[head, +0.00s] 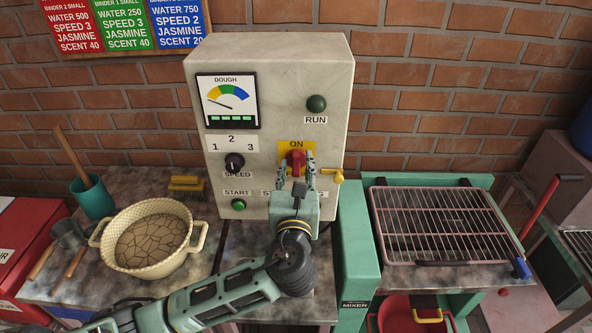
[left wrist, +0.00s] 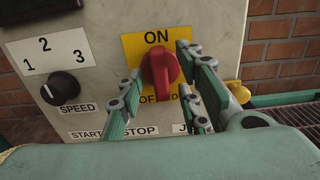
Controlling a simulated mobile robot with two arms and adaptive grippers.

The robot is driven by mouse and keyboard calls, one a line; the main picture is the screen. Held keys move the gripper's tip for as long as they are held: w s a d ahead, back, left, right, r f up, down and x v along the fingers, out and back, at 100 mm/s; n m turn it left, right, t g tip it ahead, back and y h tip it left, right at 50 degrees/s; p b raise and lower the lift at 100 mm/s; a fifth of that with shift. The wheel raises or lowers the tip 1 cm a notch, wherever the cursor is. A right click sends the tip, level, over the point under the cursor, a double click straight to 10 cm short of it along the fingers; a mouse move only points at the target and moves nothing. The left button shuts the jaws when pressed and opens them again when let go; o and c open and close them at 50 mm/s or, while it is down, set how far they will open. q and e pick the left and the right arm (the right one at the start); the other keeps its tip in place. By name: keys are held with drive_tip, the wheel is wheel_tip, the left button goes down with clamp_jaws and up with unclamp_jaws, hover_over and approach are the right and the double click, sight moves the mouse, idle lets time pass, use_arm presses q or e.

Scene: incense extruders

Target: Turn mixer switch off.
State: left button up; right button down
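The mixer switch (head: 296,161) is a red rotary knob on a yellow plate marked ON above and OFF below, on the grey control box (head: 275,85). In the left wrist view the red knob (left wrist: 160,68) stands near upright, slightly tilted. My left gripper (head: 297,183) is in front of the switch. In the left wrist view its fingers (left wrist: 160,88) are spread to either side of the knob, apart from it. The OFF label is partly hidden by the knob and a finger. My right gripper is not in view.
The box also carries a black speed knob (head: 235,163), a green start button (head: 239,205), a run lamp (head: 316,104) and a dough gauge (head: 228,100). A yellow knob (head: 338,177) sticks out at its right side. A basket-like bowl (head: 150,238) stands left, a wire rack (head: 443,222) right.

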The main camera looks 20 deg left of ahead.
use_arm(q)
clamp_jaws()
drive_tip(key=shift+n, duration=0.3)
drive_tip(key=n, duration=0.2)
drive_tip(key=shift+f+n, duration=0.1)
drive_tip(key=shift+n, duration=0.3)
drive_tip(key=n, duration=0.3)
drive_tip(key=shift+n, duration=0.3)
drive_tip(key=n+b, duration=0.2)
drive_tip(key=n, duration=0.4)
drive_tip(key=shift+f, duration=0.1)
drive_tip(key=shift+n+b, duration=0.7)
drive_tip(key=shift+n, duration=1.7)
